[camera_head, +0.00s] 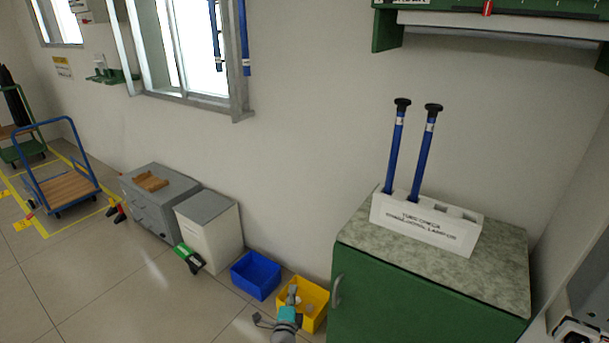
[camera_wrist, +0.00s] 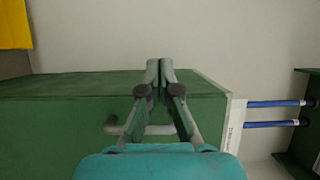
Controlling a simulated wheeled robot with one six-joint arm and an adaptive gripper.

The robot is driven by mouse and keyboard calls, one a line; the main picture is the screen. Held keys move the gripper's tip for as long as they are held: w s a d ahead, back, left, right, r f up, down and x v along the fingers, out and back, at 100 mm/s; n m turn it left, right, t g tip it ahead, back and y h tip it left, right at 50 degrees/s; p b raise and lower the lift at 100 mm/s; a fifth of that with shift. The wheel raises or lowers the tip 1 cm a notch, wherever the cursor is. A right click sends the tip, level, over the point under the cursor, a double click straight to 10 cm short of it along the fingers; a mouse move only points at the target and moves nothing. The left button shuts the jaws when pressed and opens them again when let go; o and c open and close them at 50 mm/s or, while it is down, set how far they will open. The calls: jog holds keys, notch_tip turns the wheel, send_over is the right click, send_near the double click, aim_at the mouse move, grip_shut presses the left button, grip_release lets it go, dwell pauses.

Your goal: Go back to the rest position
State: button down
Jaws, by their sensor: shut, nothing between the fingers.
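My gripper (camera_wrist: 160,72) is shut and empty, its fingertips together in the wrist view. In the head view my gripper (camera_head: 292,292) shows low, in front of the yellow bin, left of the green cabinet (camera_head: 420,310). Two blue rods with black knobs, a left one (camera_head: 395,150) and a right one (camera_head: 425,155), stand upright in a white holder (camera_head: 425,222) on the cabinet's speckled top. The holder's right part has empty slots. The rods (camera_wrist: 275,104) and holder also show sideways at the right of the wrist view.
A blue bin (camera_head: 256,275) and a yellow bin (camera_head: 316,310) stand on the floor left of the cabinet. A white-and-grey box (camera_head: 210,232) and a grey cabinet (camera_head: 150,205) stand along the wall. A blue trolley (camera_head: 62,185) is at far left. A green shelf (camera_head: 500,22) hangs above.

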jog(key=s+d+f+n+y, duration=0.1)
jog(key=s+d+f+n, duration=0.2)
jog(key=s+d, duration=0.35)
jog(key=s+d+f+n, duration=0.2)
jog(key=s+d+f, duration=0.15)
jog(key=s, duration=0.65)
jog(key=s+d+f+n+y, duration=0.1)
jog(key=s+d+f+n, duration=0.15)
jog(key=s+d, duration=0.5)
jog(key=s+d+r+n+g, duration=0.1)
jog(key=s+d+r+n, duration=0.15)
jog(key=s, duration=0.75)
jog(key=s+d+r+n, duration=0.2)
jog(key=s+r, duration=0.1)
jog(key=s, duration=0.7)
jog(key=s+d+r+n+g, duration=0.2)
jog(key=s+r+n, duration=0.5)
jog(key=s+r, duration=1.2)
notch_tip(320, 180, up, 3)
jog(key=shift+s+d, duration=0.3)
jog(key=shift+d, duration=0.05)
